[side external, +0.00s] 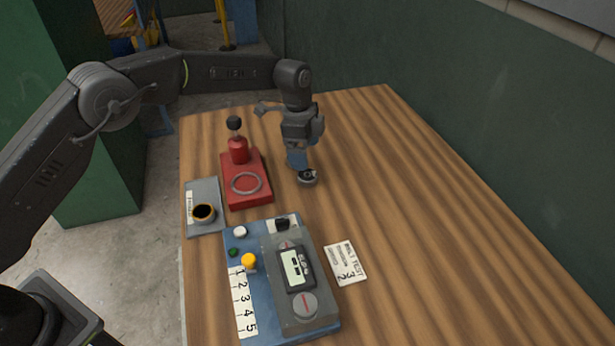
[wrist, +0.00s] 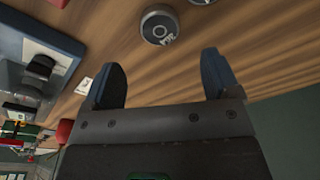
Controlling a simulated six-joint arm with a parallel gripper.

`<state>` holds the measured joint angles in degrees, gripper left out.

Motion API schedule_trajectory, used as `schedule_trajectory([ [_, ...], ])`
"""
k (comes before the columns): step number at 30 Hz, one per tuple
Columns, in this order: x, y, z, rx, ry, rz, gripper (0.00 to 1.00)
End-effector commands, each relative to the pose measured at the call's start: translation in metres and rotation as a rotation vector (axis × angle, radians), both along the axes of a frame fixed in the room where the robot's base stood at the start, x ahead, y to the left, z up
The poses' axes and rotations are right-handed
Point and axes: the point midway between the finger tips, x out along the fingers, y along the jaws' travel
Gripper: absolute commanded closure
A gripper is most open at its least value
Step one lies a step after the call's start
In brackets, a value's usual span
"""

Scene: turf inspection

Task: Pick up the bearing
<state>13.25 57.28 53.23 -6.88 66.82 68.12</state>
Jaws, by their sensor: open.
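A small round dark piece with a pale, marked top, which looks like the bearing (side external: 307,178), lies on the wooden table just below my gripper (side external: 298,165). In the wrist view the bearing (wrist: 160,25) shows near the top, beyond and between the tips of my gripper (wrist: 165,75). My two blue fingers are spread apart, with nothing between them. My gripper points down over the table. The side view does not show clearly how large the gap to the bearing is.
A red stand (side external: 258,197) with a ring and black knob is left of the bearing. A grey plate (side external: 206,226) holds a dark cup (side external: 204,212). A blue-grey instrument (side external: 310,325) and a white card (side external: 346,263) are nearer the camera. The table's right side is clear.

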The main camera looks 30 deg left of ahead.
Motion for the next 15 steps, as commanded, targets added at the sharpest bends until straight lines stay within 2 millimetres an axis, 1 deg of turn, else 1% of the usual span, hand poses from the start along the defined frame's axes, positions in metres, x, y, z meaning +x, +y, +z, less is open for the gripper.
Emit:
schedule_trajectory([
  [1,0.000,-0.001,-0.008,0.000,0.002,0.000,0.18],
  [3,0.000,-0.002,-0.014,0.000,0.001,0.000,0.18],
  [8,0.000,-0.002,-0.021,0.000,-0.001,0.000,0.18],
  [11,0.000,-0.002,-0.029,0.001,0.002,0.001,0.18],
  [15,0.000,-0.002,-0.049,0.000,0.003,0.001,0.18],
])
